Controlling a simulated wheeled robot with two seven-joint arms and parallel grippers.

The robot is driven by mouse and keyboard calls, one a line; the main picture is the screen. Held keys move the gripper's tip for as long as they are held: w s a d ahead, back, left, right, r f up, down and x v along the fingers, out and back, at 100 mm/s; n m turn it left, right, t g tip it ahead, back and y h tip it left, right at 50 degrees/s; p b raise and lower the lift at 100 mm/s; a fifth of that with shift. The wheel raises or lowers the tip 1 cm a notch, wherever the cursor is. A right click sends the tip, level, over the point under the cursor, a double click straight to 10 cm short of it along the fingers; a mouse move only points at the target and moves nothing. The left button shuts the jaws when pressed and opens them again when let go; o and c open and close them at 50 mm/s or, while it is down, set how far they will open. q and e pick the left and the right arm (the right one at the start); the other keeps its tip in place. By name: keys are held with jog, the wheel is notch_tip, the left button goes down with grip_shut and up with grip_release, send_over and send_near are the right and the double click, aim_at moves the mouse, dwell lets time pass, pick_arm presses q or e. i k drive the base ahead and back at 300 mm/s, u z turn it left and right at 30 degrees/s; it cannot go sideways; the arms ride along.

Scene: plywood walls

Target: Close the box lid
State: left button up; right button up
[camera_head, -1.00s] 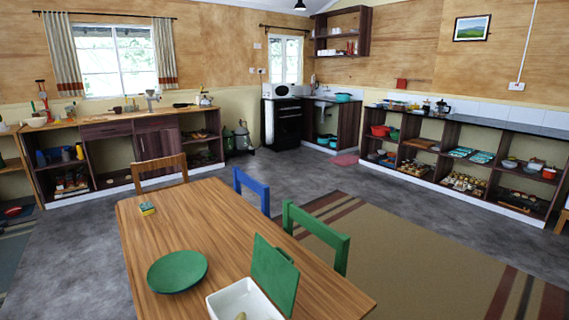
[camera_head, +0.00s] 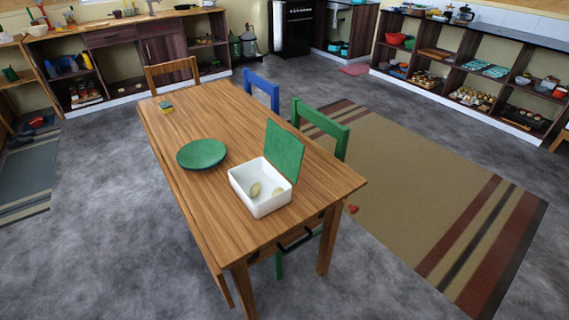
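A white box (camera_head: 262,205) stands on the wooden table near its front right part. Its green lid (camera_head: 284,151) is open and stands upright along the box's far right side. Two small pale oval objects (camera_head: 255,189) lie inside the box. Neither of my grippers shows in the head view.
The grey floor in front is clear.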

aim_at(286, 151)
jog(key=k, duration=0.1)
jog(key=z, duration=1.55)
jog(key=i, duration=2.65)
jog(key=u, duration=3.8)
jog(key=i, duration=0.5)
jog(key=z, duration=0.15)
jog(key=k, duration=0.25)
jog(key=z, duration=0.2)
